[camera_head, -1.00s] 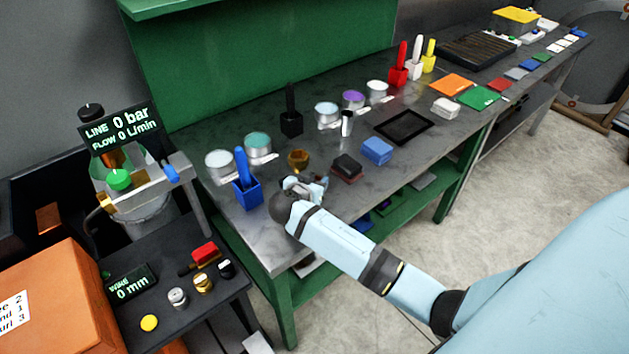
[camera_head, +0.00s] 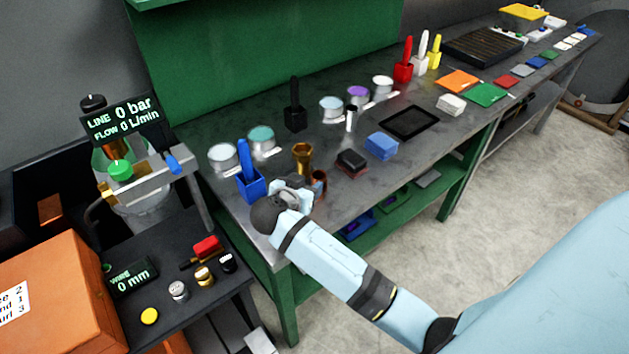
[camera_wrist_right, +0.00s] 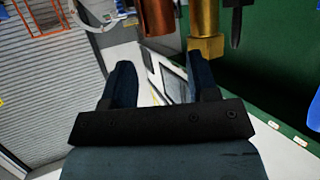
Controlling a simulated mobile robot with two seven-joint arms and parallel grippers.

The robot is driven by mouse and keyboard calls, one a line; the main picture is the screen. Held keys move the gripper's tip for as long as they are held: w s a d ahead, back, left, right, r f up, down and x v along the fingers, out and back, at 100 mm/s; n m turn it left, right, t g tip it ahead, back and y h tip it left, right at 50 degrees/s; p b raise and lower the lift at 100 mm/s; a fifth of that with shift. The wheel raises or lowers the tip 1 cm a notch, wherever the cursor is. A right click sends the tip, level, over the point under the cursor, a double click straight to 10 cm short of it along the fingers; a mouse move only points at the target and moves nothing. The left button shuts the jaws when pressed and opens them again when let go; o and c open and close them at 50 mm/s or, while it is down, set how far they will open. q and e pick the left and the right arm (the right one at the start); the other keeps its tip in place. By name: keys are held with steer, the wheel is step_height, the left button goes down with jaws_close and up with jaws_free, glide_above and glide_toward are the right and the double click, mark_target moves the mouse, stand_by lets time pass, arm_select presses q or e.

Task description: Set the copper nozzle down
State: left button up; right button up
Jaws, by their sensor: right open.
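The copper nozzle (camera_head: 319,183) is a short copper-brown cylinder beside the front edge of the bench, just right of my right gripper (camera_head: 302,187), which partly hides it. It looks upright on the bench top, but its foot is hard to see. In the right wrist view the copper nozzle (camera_wrist_right: 155,18) is beyond the fingertips, apart from them. My right gripper (camera_wrist_right: 163,78) is open there, with nothing between its fingers. A taller brass nozzle (camera_head: 303,158) stands just behind the copper one and also shows in the wrist view (camera_wrist_right: 206,28). My left gripper is not in view.
A blue holder (camera_head: 251,187) with a blue handle stands close on the left of my right gripper. A dark block (camera_head: 351,162) and a blue block (camera_head: 381,146) lie to the right. Several tins stand behind. The bench (camera_head: 345,203) is clear along its front right.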

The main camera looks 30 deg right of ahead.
steer(key=v, duration=0.4)
steer(key=shift+a+r, duration=0.1)
steer(key=shift+a, duration=0.05)
